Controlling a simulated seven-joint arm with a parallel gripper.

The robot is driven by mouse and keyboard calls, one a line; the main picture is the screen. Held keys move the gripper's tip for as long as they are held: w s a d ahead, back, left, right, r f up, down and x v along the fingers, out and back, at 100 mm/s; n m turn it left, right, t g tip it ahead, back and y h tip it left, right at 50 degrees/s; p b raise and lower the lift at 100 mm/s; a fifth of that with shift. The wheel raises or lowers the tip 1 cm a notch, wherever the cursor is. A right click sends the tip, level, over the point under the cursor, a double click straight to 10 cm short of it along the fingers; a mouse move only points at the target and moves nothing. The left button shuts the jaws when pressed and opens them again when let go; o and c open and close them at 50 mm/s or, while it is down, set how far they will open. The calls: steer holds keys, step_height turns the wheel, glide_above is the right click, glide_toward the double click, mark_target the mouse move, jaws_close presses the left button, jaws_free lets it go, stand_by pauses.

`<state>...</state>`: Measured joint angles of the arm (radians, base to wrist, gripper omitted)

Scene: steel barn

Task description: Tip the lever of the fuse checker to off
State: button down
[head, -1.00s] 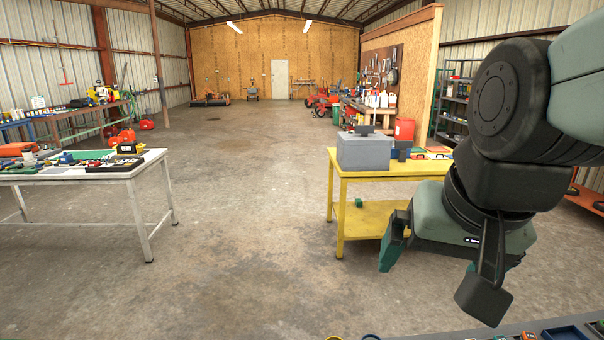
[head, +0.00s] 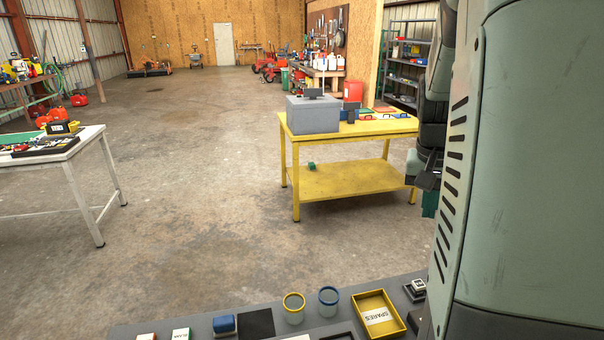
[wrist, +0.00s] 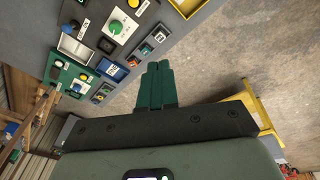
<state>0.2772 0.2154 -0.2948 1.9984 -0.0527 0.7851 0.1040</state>
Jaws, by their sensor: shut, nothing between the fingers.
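My gripper shows in the wrist view (wrist: 158,86) with its two green fingers together and nothing between them. It is over open floor beside a grey bench top. In the head view its green fingertips (head: 430,204) are mostly hidden behind my arm at the right. On the bench in the wrist view is a device with a pale face and a green round knob (wrist: 116,27). I cannot tell which thing is the fuse checker, and no lever is clearly visible.
The grey bench (head: 250,300) runs along the bottom of the head view with a yellow SPARES tray (head: 402,325), a yellow-rimmed cup (head: 293,310) and a blue-rimmed cup (head: 328,303). A yellow table (head: 350,135) stands beyond, a white table (head: 85,145) at left. The floor between is clear.

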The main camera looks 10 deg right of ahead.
steer(key=s+d+f+m+g, duration=0.2)
steer(key=s+d+f, duration=0.2)
steer(key=d+f, duration=0.45)
steer(key=s+d+f+m+g, duration=0.2)
steer(key=s+d+f, duration=0.2)
steer(key=d+f, duration=0.4)
steer(key=shift+h, duration=0.4)
steer(key=x, duration=0.4)
steer(key=d+x, duration=0.1)
steer(key=x, duration=0.3)
steer(key=shift+s+d+r, duration=0.1)
steer(key=shift+s+d, duration=0.05)
steer(key=shift+s, duration=0.05)
steer(key=shift+s+d, duration=0.7)
steer(key=shift+s, duration=0.25)
steer(key=shift+s+d, duration=0.5)
steer(key=shift+s, duration=0.15)
steer(key=shift+d+y, duration=0.35)
steer(key=shift+y, duration=0.05)
